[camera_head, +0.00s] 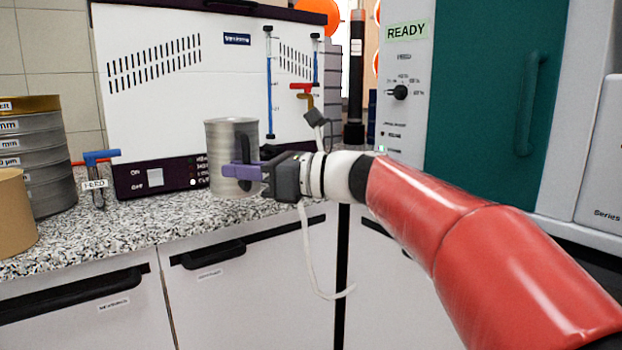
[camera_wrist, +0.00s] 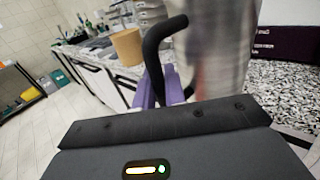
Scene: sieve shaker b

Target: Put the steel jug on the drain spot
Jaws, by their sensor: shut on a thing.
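The steel jug (camera_head: 233,150) is upright above the speckled counter, in front of the white shaker cabinet; whether its base touches the counter is hard to tell. My gripper (camera_head: 243,172) has purple fingers shut on the jug, on its side with the black handle. In the wrist view, the jug (camera_wrist: 215,50) rises large just beyond my purple fingers (camera_wrist: 165,88), with its black handle at its left. I cannot make out a marked drain spot in either view.
A stack of sieves (camera_head: 40,150) and a tan cylinder (camera_head: 14,212) stand at the left. Small blue and red taps (camera_head: 100,157) stand near the cabinet (camera_head: 155,60). A teal-doored machine (camera_head: 480,90) is at the right.

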